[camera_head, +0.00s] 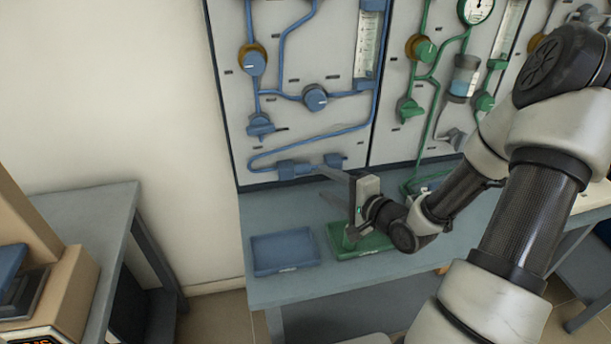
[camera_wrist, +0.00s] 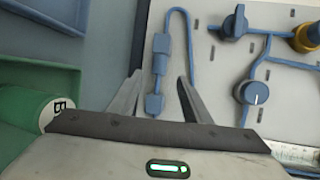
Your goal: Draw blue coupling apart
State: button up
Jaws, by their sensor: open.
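The blue coupling (camera_head: 296,169) sits low on the blue-piped panel, at the end of a looped blue line. In the wrist view it shows as two blue blocks, an upper one (camera_wrist: 160,44) and a lower one (camera_wrist: 154,104), joined in line by a narrower piece. My gripper (camera_wrist: 157,90) is open, with one finger on each side of the lower block in that view. I cannot tell whether either finger touches it. In the head view my gripper (camera_head: 334,204) is in front of the panel, right of the coupling and above the bench.
A blue tray (camera_head: 285,250) and a green tray (camera_head: 341,251) stand on the bench (camera_head: 262,292) below the panel. A green cylinder marked B (camera_wrist: 24,106) is left of my gripper. Blue valve knobs (camera_head: 315,98) and green piping (camera_head: 409,110) are nearby.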

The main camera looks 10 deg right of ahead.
aim_at(305, 171)
jog(key=b+x, duration=0.2)
jog(key=x, duration=0.8)
grip_shut()
